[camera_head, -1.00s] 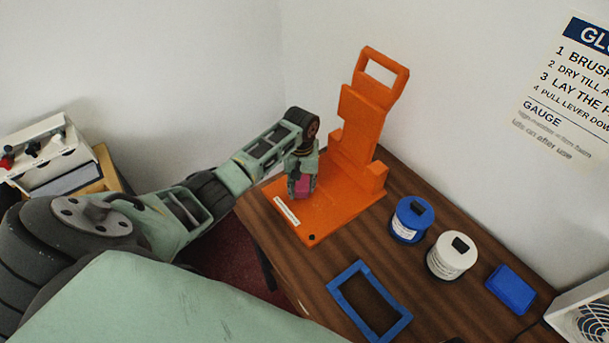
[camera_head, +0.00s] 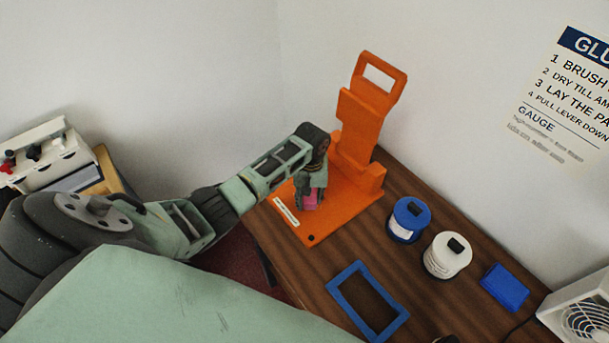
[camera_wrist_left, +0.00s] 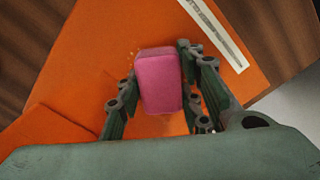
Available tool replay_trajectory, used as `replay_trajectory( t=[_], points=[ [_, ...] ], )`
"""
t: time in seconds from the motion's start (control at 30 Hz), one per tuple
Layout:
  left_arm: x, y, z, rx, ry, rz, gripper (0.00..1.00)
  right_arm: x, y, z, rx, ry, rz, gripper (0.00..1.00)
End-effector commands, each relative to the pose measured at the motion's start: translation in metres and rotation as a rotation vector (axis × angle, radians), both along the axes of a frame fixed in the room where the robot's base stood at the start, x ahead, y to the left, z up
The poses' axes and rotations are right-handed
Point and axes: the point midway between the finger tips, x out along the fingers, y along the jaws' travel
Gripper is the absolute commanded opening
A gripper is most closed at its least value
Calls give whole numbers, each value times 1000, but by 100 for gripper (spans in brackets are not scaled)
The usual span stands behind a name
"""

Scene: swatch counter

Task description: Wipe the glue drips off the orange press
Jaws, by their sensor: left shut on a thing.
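The orange press (camera_head: 342,207) stands on the wooden counter, its flat base toward me and its upright with a lever handle at the back. My left gripper (camera_head: 311,198) is over the base and shut on a pink sponge (camera_wrist_left: 159,80). In the left wrist view the sponge sits between the two fingers, against or just above the orange base (camera_wrist_left: 85,45); I cannot tell if it touches. Small pale specks (camera_wrist_left: 131,56), which look like glue drips, show on the base beside the sponge. The sponge hides the base under it. My right gripper is not in view.
A blue jar (camera_head: 408,220), a white jar (camera_head: 447,255) and a blue block (camera_head: 505,287) stand right of the press. A blue frame (camera_head: 344,303) lies in front. A fan (camera_head: 578,318) is at the right edge. A white label strip (camera_wrist_left: 217,34) is on the base.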

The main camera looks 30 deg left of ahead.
Motion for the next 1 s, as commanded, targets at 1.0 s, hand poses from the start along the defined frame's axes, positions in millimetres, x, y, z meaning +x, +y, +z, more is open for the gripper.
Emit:
replay_trajectory(
  t=[1.0],
  points=[
    [-20,-46,-3,0,2,1,13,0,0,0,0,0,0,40]
  ],
)
